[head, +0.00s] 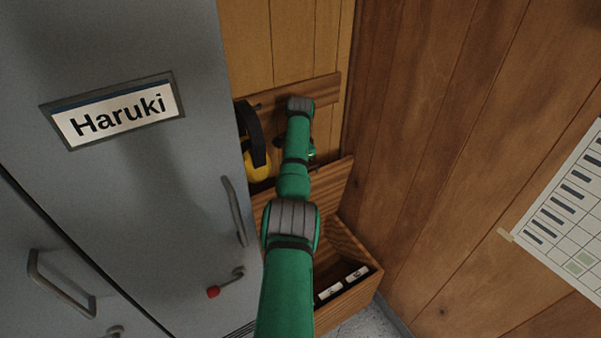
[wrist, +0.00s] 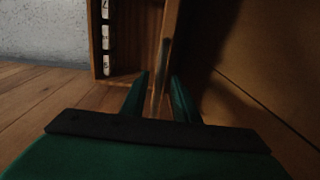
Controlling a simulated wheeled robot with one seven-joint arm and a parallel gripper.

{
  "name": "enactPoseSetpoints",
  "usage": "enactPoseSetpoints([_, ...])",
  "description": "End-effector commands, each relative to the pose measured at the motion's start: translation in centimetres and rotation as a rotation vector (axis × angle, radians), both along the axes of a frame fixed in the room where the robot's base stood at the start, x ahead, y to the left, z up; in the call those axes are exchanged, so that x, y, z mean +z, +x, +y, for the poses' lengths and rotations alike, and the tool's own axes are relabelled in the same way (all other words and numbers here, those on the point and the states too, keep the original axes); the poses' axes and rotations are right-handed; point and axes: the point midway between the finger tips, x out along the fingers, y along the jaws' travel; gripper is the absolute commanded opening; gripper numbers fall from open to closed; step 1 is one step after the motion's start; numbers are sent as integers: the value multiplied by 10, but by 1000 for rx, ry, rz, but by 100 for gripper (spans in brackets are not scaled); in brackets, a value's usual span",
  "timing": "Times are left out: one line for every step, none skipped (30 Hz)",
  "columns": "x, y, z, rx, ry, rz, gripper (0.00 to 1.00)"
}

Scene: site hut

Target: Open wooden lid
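The wooden lid (head: 336,188) stands raised, tilted steeply up at the back of an open wooden box (head: 354,292). White labelled items (head: 357,273) show inside the box. My gripper (head: 308,150) is beyond my forearm near the lid, mostly hidden by the arm. In the wrist view my gripper (wrist: 160,88) has its fingers apart, one on each side of the lid's edge (wrist: 163,72). A gap shows beside the left finger; whether the right finger touches the lid is unclear. The box wall (wrist: 96,45) is at upper left there.
Yellow ear defenders (head: 257,167) hang from a wooden rail (head: 325,90). A plank wall (head: 440,150) with a chart (head: 570,210) bounds the right.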

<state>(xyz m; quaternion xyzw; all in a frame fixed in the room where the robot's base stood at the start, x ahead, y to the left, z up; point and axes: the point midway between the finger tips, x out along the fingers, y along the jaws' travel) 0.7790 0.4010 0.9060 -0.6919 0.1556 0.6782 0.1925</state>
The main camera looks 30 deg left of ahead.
Motion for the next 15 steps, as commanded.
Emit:
enactPoseSetpoints([0,0,0,0,0,1,28])
enactPoseSetpoints([0,-1,1,1,0,1,28])
enactPoseSetpoints([-1,-1,1,1,0,2,28])
enactPoseSetpoints([-1,-1,1,1,1,3,28])
enactPoseSetpoints([0,-1,1,1,1,3,28])
enactPoseSetpoints([2,-1,1,1,1,3,28])
enactPoseSetpoints([4,-2,1,1,1,3,28])
enactPoseSetpoints([6,-2,1,1,1,4,28])
enactPoseSetpoints([11,-2,1,1,1,3,28])
enactPoseSetpoints([15,-1,1,1,1,2,28])
enactPoseSetpoints([19,-2,2,3,1,2,28])
enactPoseSetpoints([26,-3,3,5,1,2,28])
enactPoseSetpoints([32,-4,4,6,3,1,28])
enactPoseSetpoints([38,-4,5,8,2,1,28])
enactPoseSetpoints([46,-5,5,9,2,0,28])
